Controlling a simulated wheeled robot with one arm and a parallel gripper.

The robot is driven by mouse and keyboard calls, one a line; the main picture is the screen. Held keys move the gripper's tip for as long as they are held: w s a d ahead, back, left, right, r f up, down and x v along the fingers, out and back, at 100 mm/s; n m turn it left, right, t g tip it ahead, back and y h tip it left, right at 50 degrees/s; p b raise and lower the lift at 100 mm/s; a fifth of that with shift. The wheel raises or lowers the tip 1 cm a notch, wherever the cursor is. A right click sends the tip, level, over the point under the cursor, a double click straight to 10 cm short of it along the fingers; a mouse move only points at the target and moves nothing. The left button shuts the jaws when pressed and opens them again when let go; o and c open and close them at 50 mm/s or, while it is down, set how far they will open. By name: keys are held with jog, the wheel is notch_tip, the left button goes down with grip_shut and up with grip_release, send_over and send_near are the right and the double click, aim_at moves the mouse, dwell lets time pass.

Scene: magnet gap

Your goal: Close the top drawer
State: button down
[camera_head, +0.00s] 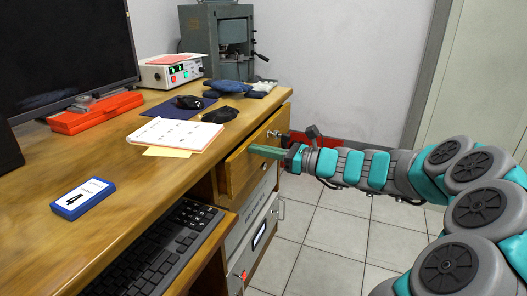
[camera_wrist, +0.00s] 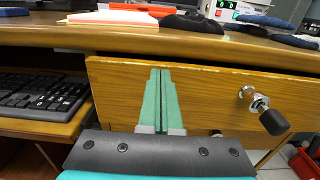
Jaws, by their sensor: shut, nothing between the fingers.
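The top drawer (camera_head: 258,150) is a wooden front under the right end of the desk, and it stands out a little from the desk. Its front (camera_wrist: 205,90) fills the middle of the wrist view, with a metal knob (camera_wrist: 255,102) with a dark end right of my gripper. My gripper (camera_head: 252,150) is shut and empty, its green fingers pointing at the drawer front. In the wrist view the fingertips (camera_wrist: 160,72) lie over the drawer front, left of the knob. I cannot tell whether they touch it.
The wooden desk (camera_head: 120,180) holds a monitor, an open notebook (camera_head: 178,133), a blue box (camera_head: 83,198) and a red case (camera_head: 95,112). A keyboard (camera_head: 160,250) lies on a pulled-out tray left of the drawer.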

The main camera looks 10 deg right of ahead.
aim_at(245, 143)
jog(key=shift+p+x, duration=0.85)
jog(key=shift+x, duration=1.45)
jog(key=shift+r, duration=0.1)
jog(key=shift+d, duration=0.1)
